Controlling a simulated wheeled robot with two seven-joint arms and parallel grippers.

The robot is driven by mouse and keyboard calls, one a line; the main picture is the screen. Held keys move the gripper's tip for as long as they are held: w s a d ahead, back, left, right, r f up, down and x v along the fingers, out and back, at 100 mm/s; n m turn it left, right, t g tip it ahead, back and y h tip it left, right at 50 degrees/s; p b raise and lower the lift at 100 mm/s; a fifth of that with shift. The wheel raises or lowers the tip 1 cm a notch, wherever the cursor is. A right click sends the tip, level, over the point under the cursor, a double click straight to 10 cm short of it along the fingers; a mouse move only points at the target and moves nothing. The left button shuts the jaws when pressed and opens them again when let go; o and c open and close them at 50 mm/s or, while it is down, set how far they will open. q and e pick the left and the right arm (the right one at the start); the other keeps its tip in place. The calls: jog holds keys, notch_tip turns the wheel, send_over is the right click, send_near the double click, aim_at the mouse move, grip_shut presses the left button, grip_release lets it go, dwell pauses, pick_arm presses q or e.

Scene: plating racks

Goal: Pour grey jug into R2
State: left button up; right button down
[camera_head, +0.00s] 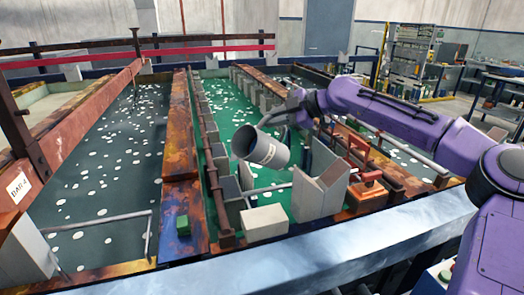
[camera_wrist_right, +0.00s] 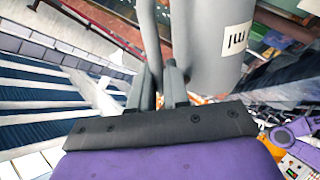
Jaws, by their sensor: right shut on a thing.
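The grey jug (camera_head: 272,153) is a cylinder with a white label, held tilted above the green tank (camera_head: 233,104), its mouth toward the left. No stream shows from it. My right gripper (camera_head: 291,113) is shut on the jug's handle. In the right wrist view the fingers (camera_wrist_right: 160,88) close around the grey handle (camera_wrist_right: 151,35), next to the jug's body (camera_wrist_right: 208,50). No mark reading R2 is legible, so I cannot tell which tank it names. My left gripper is not in view.
Dark tanks with white floating discs lie to the left (camera_head: 105,150) and right of the green one, parted by rusty walls (camera_head: 182,150). A grey angled box (camera_head: 320,190) and a pale block (camera_head: 264,222) stand near the front. A pale blue front rail (camera_head: 300,245) crosses below.

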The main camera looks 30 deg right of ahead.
jog(key=shift+s+r, duration=0.1)
jog(key=shift+s+d+b, duration=0.2)
jog(key=shift+s+b, duration=0.55)
jog(key=shift+s, duration=0.4)
jog(key=shift+w, duration=0.1)
dwell(0.3)
jog(key=shift+w+a+f+n+h+b, duration=0.2)
jog(key=shift+w+a+n+h+b, duration=0.25)
jog(key=shift+w+a+h, duration=0.4)
jog(key=shift+w+a, duration=0.1)
